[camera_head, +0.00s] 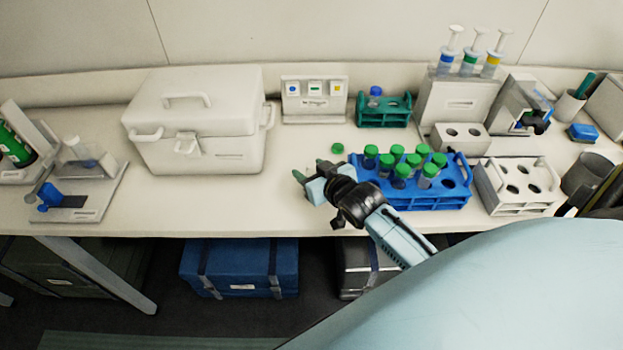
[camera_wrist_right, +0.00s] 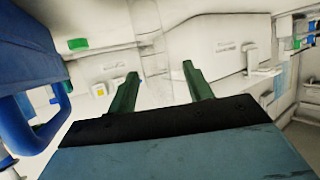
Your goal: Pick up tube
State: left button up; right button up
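Several tubes with green caps (camera_head: 397,151) stand upright in a blue rack (camera_head: 425,200) right of centre in the head view. A tube with a blue cap (camera_head: 375,92) stands in a green rack (camera_head: 384,118) behind them. My right gripper (camera_head: 309,169) is at the left end of the blue rack, over the bench front. The blue rack (camera_wrist_right: 30,55) fills the left of that view. My left gripper is not in view.
A large white box (camera_head: 197,120) stands to the left. A white rack with holes (camera_head: 517,187) is right of the blue rack. Bare bench lies between box and gripper.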

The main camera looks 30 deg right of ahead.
grip_shut()
